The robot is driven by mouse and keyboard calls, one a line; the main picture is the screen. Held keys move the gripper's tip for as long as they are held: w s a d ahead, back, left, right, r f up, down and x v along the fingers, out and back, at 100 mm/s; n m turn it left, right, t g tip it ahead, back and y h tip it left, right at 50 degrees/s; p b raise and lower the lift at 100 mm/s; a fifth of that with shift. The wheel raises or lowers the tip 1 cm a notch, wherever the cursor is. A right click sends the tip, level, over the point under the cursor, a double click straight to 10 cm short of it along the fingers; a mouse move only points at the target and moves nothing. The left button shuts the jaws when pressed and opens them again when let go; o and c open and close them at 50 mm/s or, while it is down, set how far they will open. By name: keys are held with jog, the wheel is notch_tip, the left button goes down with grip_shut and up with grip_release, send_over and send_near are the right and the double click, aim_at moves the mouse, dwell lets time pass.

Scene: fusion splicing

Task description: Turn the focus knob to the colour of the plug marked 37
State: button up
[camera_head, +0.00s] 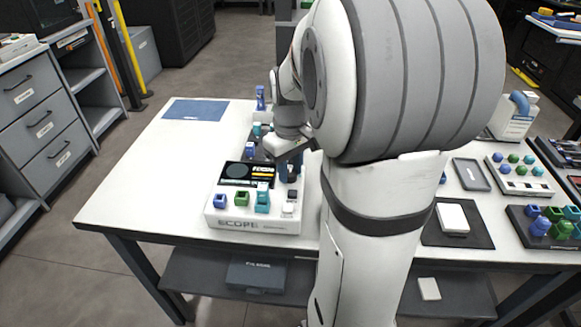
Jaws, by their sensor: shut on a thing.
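The white scope box (252,224) stands near the table's front left, with a dark screen (238,172) showing a grey disc. A blue plug (219,201), a green plug (241,199) and a taller teal plug (262,199) stand in a row along its front. Any numbers on them are too small to read. My gripper (288,170) points down at the right side of the scope, beside the screen. It is shut on what appears to be the focus knob, which is mostly hidden by the gripper. The knob's pointer and setting cannot be made out.
My arm hides the table's middle. A blue mat (196,110) lies at the back left. A grey tray (471,174), a white rack of coloured plugs (520,188) and a dark tray with plugs (518,222) are at the right. The table's left end is clear.

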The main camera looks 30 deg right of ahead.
aim_at(290, 172)
jog(key=m+p, duration=0.2)
jog(key=m, duration=0.3)
jog(key=shift+r+m, duration=0.1)
jog(key=shift+m, duration=0.3)
jog(key=m+p, duration=0.1)
jog(key=m, duration=0.5)
jog(key=shift+p, duration=0.3)
dwell(0.4)
jog(key=o, duration=0.7)
notch_tip(290, 172, up, 8)
jog(key=shift+s+f+p, duration=0.1)
jog(key=shift+f+p, duration=0.05)
jog(key=shift+p, duration=0.45)
